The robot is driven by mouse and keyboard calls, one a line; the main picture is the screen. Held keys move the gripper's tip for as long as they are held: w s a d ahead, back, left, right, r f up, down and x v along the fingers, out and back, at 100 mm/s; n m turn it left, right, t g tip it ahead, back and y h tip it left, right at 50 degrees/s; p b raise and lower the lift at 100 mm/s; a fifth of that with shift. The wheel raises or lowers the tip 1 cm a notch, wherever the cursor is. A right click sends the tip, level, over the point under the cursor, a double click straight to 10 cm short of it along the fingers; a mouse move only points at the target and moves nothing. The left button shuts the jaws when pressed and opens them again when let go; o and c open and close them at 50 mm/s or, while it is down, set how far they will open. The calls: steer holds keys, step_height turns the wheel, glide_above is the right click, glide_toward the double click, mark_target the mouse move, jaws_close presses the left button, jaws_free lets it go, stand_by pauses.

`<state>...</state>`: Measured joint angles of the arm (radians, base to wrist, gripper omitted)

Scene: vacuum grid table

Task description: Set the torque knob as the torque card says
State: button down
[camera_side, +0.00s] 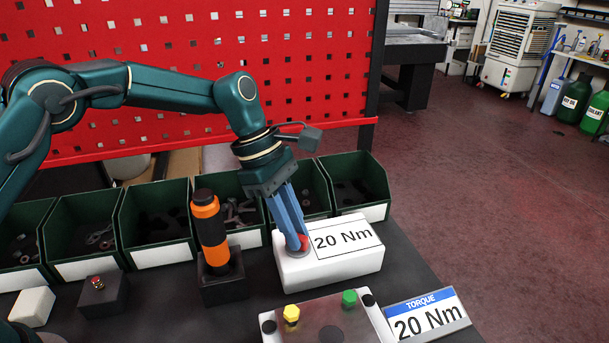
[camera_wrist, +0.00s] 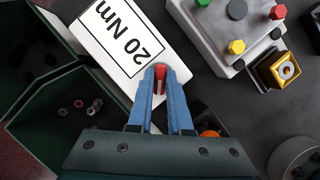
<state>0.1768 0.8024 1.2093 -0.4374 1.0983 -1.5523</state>
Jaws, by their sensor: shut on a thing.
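The torque card (camera_side: 428,317) stands at the front right and reads "TORQUE 20 Nm". A white box (camera_side: 332,268) carries a display (camera_side: 344,238) that reads "20 Nm". The display also shows in the wrist view (camera_wrist: 122,37). The red torque knob (camera_side: 303,242) is on the box's top, left of the display. My gripper (camera_side: 297,246) points down at the knob, with its blue fingers shut on it. In the wrist view the red knob (camera_wrist: 160,75) shows between the two fingertips. The fingers hide part of the knob.
Green bins (camera_side: 155,222) with small parts line the back. An orange and black tool (camera_side: 209,230) stands in a holder left of the box. A grey fixture (camera_side: 326,317) with a yellow bolt (camera_side: 291,314) and a green bolt (camera_side: 349,298) lies in front.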

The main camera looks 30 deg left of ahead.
steer(key=c, duration=0.8)
jaws_free()
steer(key=shift+c, duration=0.2)
steer(key=shift+v, duration=2.6)
steer(key=s+a+r+m+t, duration=0.1)
steer(key=s+a+r, duration=0.1)
steer(key=r, duration=0.2)
steer(key=s+a+r+m+t+y, duration=0.1)
steer(key=s+a+r, duration=0.1)
steer(key=s+r, duration=0.1)
steer(key=s+a+r+m+t, duration=0.1)
steer(key=s+a+r+t, duration=0.1)
steer(key=s+r, duration=0.1)
steer(key=shift+s+r+m, duration=0.2)
steer(key=shift+r+m, duration=0.2)
steer(key=shift+r, duration=0.45)
steer(key=s+a+f+m+y, duration=0.1)
steer(key=s+a+f+m, duration=0.2)
steer(key=s+m, duration=0.3)
steer(key=s+a+f+m+t+y, duration=0.1)
steer(key=s+a+f+m+y, duration=0.1)
steer(key=s+f+m, duration=0.3)
steer(key=a+m, duration=0.1)
steer(key=m, duration=0.2)
steer(key=shift+s+a+t, duration=0.2)
steer(key=shift+s+t, duration=0.1)
steer(key=shift+s, duration=0.05)
